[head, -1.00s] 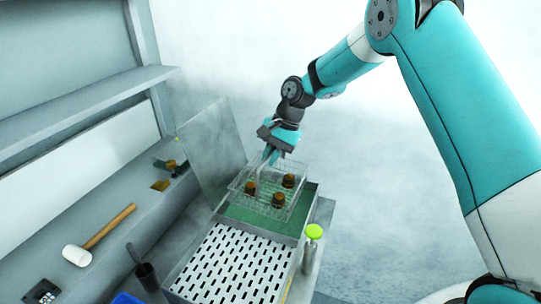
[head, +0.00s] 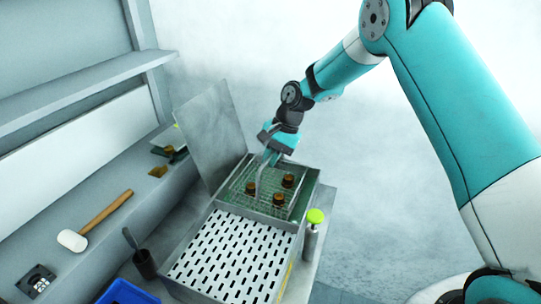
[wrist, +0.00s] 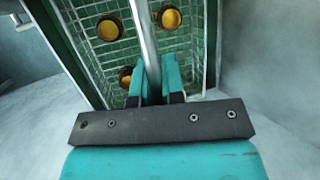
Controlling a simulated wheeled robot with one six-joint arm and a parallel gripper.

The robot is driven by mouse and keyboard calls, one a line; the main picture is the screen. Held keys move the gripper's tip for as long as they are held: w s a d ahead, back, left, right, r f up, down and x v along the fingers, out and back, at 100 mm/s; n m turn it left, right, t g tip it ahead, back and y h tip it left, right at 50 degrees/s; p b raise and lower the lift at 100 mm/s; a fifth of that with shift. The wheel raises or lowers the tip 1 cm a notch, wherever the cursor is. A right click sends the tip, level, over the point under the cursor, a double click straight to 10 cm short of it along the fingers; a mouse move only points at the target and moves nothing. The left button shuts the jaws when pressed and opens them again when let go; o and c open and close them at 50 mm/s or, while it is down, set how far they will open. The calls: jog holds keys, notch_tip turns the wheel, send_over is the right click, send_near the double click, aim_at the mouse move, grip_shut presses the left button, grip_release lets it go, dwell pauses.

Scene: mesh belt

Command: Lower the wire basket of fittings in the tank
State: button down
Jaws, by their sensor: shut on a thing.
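The wire basket (head: 263,208) sits within the outline of the green-floored tank (head: 311,187) in the head view; whether it touches the floor I cannot tell. It holds three brown-gold fittings (head: 288,180), which also show in the wrist view (wrist: 171,18). My gripper (head: 268,161) is above the basket, shut on its handle. In the wrist view my fingers (wrist: 158,92) close around the grey handle bar (wrist: 144,45), and the basket mesh (wrist: 129,55) lies below. The fingers hide part of the lower fitting.
A slotted white draining plate (head: 230,255) adjoins the tank's near side. A raised grey lid (head: 212,135) stands at its left. A green-topped bottle (head: 314,228) is close on the right. A mallet (head: 95,222), a dark cup (head: 144,263) and a blue bin (head: 124,292) are on the left.

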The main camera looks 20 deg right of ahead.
jog(key=b, duration=0.4)
send_near(268, 192)
jog(key=shift+a+r+x, duration=0.1)
jog(key=shift+a+x, duration=0.1)
jog(key=shift+x, duration=0.7)
jog(key=shift+a+r+x, duration=0.1)
jog(key=shift+a+x, duration=0.05)
jog(key=shift+x, duration=0.75)
jog(key=shift+a+r+x, duration=0.1)
jog(key=shift+a+x, duration=0.1)
jog(key=shift+x, duration=0.7)
jog(key=shift+w+f, duration=0.1)
jog(key=shift+f, duration=0.35)
jog(key=shift+s+d+f+b, duration=0.1)
jog(key=shift+s+f+b, duration=0.2)
jog(key=shift+f, duration=0.5)
jog(key=c, duration=1.1)
grip_release()
jog(key=shift+w, duration=0.1)
